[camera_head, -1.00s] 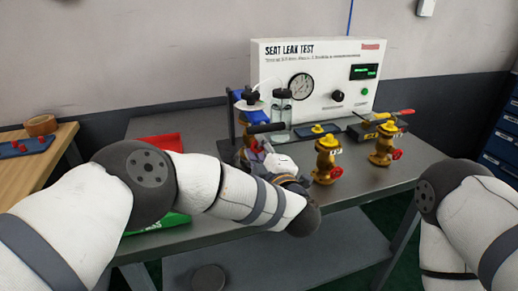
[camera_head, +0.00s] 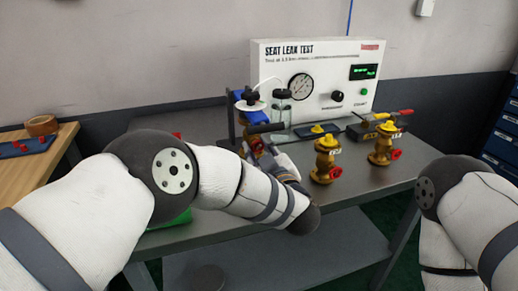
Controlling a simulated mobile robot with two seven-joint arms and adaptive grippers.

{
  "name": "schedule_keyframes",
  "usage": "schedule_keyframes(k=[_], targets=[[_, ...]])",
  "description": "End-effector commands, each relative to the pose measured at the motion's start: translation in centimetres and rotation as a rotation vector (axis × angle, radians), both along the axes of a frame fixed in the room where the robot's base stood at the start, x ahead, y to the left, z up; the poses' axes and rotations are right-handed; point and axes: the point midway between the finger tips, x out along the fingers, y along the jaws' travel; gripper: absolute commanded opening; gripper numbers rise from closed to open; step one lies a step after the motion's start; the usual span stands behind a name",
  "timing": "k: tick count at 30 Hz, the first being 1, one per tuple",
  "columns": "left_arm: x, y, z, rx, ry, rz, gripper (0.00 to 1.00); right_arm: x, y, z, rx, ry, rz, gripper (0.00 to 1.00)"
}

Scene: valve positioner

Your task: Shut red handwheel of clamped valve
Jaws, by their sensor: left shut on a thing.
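The clamped valve (camera_head: 255,143) is a brass body in the dark clamp stand at the left front of the test panel, with a black bar handle (camera_head: 266,128) beside it. My left gripper (camera_head: 262,151) is at this valve, low on its front side, shut on its red handwheel. The gripper and wrist hide nearly all of the handwheel, so its turn angle cannot be told. My right arm (camera_head: 440,200) hangs at the right edge, and its gripper is out of view.
Two loose brass valves with red handwheels, a middle one (camera_head: 326,160) and a right one (camera_head: 382,146), stand on the grey bench (camera_head: 365,187). The seat leak test panel (camera_head: 330,62) stands behind, with a clear jar (camera_head: 281,110) before it.

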Motion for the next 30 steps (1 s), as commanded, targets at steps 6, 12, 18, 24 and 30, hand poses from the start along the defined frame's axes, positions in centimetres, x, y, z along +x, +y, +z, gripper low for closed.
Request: schedule_keyframes(k=[6, 12, 18, 24, 30], targets=[[0.0, 0.0, 0.04, 0.047, 0.014, 0.0, 0.0, 0.0, 0.0, 0.0, 0.0, 0.0, 0.0, 0.35], [-0.01, -0.01, 0.05, 0.057, 0.018, 0.0, 0.0, 0.0, 0.0, 0.0, 0.0, 0.0, 0.0, 0.35], [-0.01, -0.01, 0.05, 0.057, 0.018, 0.0, 0.0, 0.0, 0.0, 0.0, 0.0, 0.0, 0.0, 0.35], [0.0, -0.02, 0.05, 0.057, 0.018, 0.0, 0.48, 0.0, 0.0, 0.0, 0.0, 0.0, 0.0, 0.35], [0.0, -0.02, 0.03, 0.057, 0.018, 0.0, 0.48, 0.0, 0.0, 0.0, 0.0, 0.0, 0.0, 0.35]])
